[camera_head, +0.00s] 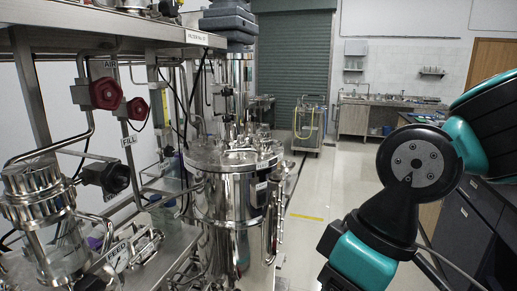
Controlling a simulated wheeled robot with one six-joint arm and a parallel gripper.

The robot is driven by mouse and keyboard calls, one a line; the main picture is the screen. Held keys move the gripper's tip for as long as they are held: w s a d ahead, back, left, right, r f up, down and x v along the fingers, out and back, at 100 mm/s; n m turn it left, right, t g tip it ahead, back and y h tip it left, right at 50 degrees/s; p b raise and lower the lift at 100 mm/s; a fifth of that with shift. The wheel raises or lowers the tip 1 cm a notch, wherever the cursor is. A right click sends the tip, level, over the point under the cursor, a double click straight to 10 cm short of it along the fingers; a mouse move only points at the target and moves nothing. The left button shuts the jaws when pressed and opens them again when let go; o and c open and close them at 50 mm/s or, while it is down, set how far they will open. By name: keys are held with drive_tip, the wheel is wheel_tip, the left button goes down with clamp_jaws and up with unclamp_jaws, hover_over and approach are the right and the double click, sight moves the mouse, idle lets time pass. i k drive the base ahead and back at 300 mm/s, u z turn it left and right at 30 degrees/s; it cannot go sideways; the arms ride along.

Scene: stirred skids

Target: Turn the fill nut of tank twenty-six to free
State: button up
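A shiny steel tank (228,210) with a clamped, fitted lid stands in the middle of the head view. A small label is on its side, but I cannot read a tank number on it. A label reading FILL (128,140) hangs on the steel frame at the left. A black knob (112,176) sits on a pipe below that label. I cannot tell which part is the fill nut, or how far it is turned. My arm, teal and black, shows at the right, apart from the tank. My gripper is not in view.
Two red knobs (107,93) sit near the AIR label at the upper left. A smaller steel vessel (38,195) and pipes crowd the lower left, by a FEED label (118,254). Open floor (325,185) lies right of the tank. A cart (308,128) stands farther back.

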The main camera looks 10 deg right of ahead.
sight(256, 143)
drive_tip(key=u, duration=0.2)
drive_tip(key=k, duration=0.3)
drive_tip(key=z, duration=1.35)
drive_tip(key=i, duration=1.4)
drive_tip(key=u, duration=0.75)
drive_tip(key=i, duration=0.6)
drive_tip(key=u, duration=0.6)
